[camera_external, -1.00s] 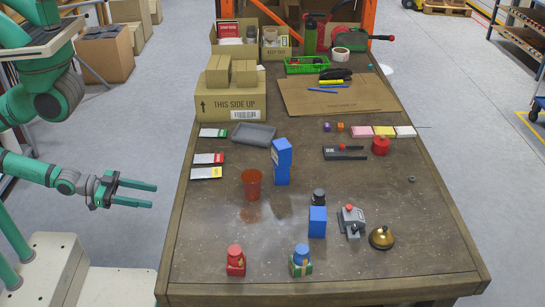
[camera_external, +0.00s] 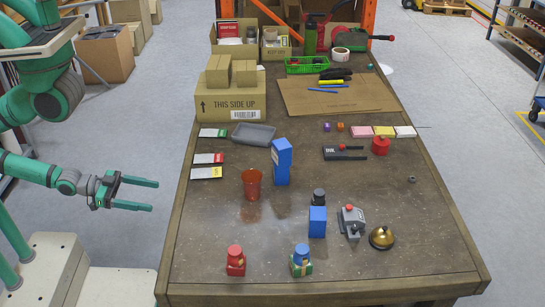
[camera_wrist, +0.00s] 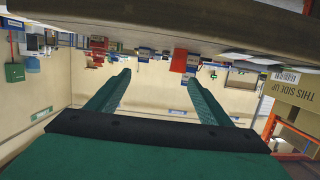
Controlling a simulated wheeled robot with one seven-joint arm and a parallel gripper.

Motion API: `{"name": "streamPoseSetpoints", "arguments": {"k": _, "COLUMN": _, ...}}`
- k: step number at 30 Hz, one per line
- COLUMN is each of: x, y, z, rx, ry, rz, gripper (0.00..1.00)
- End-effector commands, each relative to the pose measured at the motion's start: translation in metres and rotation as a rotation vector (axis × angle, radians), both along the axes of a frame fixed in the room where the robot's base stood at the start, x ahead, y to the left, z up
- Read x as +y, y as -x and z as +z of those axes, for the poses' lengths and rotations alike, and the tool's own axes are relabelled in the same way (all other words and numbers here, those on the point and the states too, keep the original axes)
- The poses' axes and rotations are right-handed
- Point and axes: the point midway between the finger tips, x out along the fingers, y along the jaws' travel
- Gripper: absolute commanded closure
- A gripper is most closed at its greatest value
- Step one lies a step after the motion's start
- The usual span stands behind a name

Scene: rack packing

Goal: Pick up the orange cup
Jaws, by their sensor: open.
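The orange cup (camera_external: 252,185) stands upright on the left part of the brown table, just left of a tall blue box (camera_external: 282,162). My gripper (camera_external: 155,196) is open and empty, beyond the table's left edge, with its fingers pointing right towards the table. A clear gap lies between the fingertips and the cup. In the wrist view my gripper (camera_wrist: 157,80) has its fingers apart with nothing between them. The table shows upside down there, and an orange-red shape past the fingers looks like the cup (camera_wrist: 180,61).
The table's left edge (camera_external: 181,215) lies between my gripper and the cup. Flat packets (camera_external: 206,173) lie behind the cup near that edge. A carton (camera_external: 230,103) stands farther back.

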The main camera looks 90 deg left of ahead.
Motion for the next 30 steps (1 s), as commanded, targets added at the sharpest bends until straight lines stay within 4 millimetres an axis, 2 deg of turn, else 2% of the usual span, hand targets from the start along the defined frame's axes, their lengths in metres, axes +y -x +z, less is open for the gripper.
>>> {"name": "streamPoseSetpoints", "arguments": {"k": 5, "x": 0.015, "y": -0.033, "z": -0.001, "rx": -0.052, "ry": -0.051, "rz": 0.040, "gripper": 0.27}}
{"name": "streamPoseSetpoints", "arguments": {"k": 11, "x": 0.049, "y": -0.090, "z": 0.003, "rx": -0.128, "ry": -0.151, "rz": 0.121, "gripper": 0.27}}
{"name": "streamPoseSetpoints", "arguments": {"k": 17, "x": 0.095, "y": -0.145, "z": 0.019, "rx": -0.195, "ry": -0.256, "rz": 0.213, "gripper": 0.27}}
{"name": "streamPoseSetpoints", "arguments": {"k": 21, "x": 0.134, "y": -0.180, "z": 0.037, "rx": -0.236, "ry": -0.332, "rz": 0.285, "gripper": 0.27}}
{"name": "streamPoseSetpoints", "arguments": {"k": 24, "x": 0.163, "y": -0.201, "z": 0.052, "rx": -0.260, "ry": -0.382, "rz": 0.338, "gripper": 0.27}}
{"name": "streamPoseSetpoints", "arguments": {"k": 30, "x": 0.212, "y": -0.231, "z": 0.081, "rx": -0.292, "ry": -0.460, "rz": 0.422, "gripper": 0.27}}
